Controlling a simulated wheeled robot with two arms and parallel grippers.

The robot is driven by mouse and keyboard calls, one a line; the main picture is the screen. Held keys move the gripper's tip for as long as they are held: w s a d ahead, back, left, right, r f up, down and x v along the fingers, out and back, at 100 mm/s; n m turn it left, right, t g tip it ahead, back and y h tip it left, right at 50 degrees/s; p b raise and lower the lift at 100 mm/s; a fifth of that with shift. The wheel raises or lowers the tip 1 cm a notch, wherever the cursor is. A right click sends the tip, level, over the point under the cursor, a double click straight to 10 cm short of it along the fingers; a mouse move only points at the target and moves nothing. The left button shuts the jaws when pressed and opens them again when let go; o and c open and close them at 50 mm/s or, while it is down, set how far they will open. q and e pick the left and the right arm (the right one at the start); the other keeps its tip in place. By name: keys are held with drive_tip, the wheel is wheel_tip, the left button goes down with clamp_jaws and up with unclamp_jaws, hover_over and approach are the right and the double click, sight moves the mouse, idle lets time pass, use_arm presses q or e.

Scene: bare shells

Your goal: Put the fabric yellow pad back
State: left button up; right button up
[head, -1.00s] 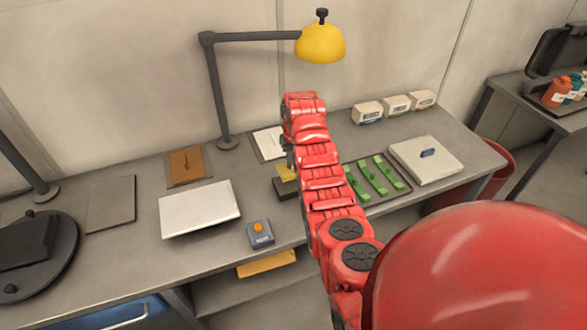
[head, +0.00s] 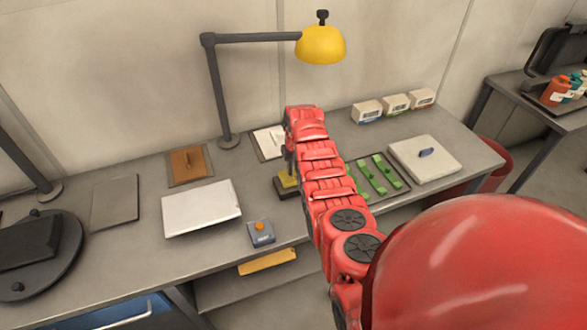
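A small yellow piece (head: 287,181) sits on a dark block near the middle of the desk, partly hidden by my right arm. I cannot tell whether it is the fabric pad. My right gripper (head: 289,163) points down just above or at this yellow piece. Its fingertips are small and partly covered by my red wrist, so I cannot tell if they are open or touching it. A flat yellow thing (head: 267,262) also shows below the desk's front edge. My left gripper is out of view.
A brown pad with a peg (head: 183,170), a bare dark plate (head: 114,203), a white board (head: 201,209) and a grey box with an orange button (head: 261,233) are on the left. Green pieces (head: 380,174) and a white case (head: 426,160) are on the right. A yellow lamp (head: 320,45) overhangs.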

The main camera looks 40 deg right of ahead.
drive_tip(key=o, duration=0.3)
drive_tip(key=shift+r, duration=0.1)
